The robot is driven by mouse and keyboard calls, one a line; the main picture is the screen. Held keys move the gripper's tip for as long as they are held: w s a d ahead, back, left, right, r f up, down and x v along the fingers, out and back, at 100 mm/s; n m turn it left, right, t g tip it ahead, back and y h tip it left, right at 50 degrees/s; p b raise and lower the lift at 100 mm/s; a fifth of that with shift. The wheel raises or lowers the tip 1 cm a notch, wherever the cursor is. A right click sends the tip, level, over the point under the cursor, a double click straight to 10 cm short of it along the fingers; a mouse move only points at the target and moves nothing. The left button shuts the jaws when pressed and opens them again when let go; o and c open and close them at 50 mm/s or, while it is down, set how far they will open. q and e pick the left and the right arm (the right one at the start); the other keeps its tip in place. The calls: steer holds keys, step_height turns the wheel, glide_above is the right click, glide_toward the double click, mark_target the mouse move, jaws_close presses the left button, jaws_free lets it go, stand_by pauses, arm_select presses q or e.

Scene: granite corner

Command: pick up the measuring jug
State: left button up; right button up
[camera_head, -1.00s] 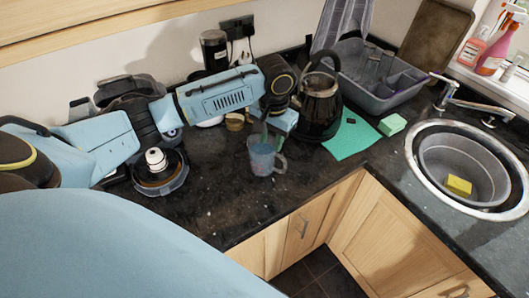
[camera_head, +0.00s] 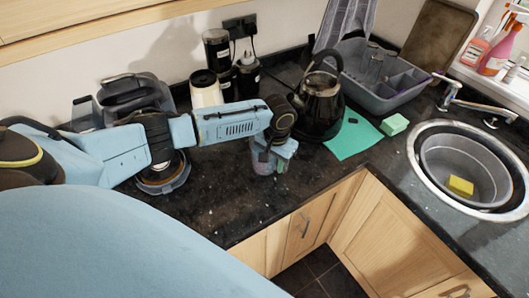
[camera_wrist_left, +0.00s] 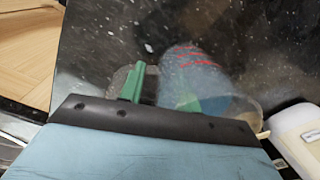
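The measuring jug (camera_head: 262,167) is a clear cup with red markings standing on the dark granite worktop. In the head view my left gripper (camera_head: 275,162) is right over it and hides its rim and handle. In the left wrist view the jug (camera_wrist_left: 205,75) lies ahead of my left gripper (camera_wrist_left: 162,92). Its two green fingers are apart. One finger is by the handle side; the other overlaps the jug's clear body near the rim. I cannot tell whether either finger touches it. My right gripper is not in view.
A black kettle (camera_head: 320,108) stands close behind the gripper, with a green cloth (camera_head: 350,139) and a sponge (camera_head: 394,124) to its right. Canisters (camera_head: 216,50) stand behind my arm. The front worktop is clear.

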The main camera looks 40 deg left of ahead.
arm_select(q)
jaws_close()
stand_by(0.3)
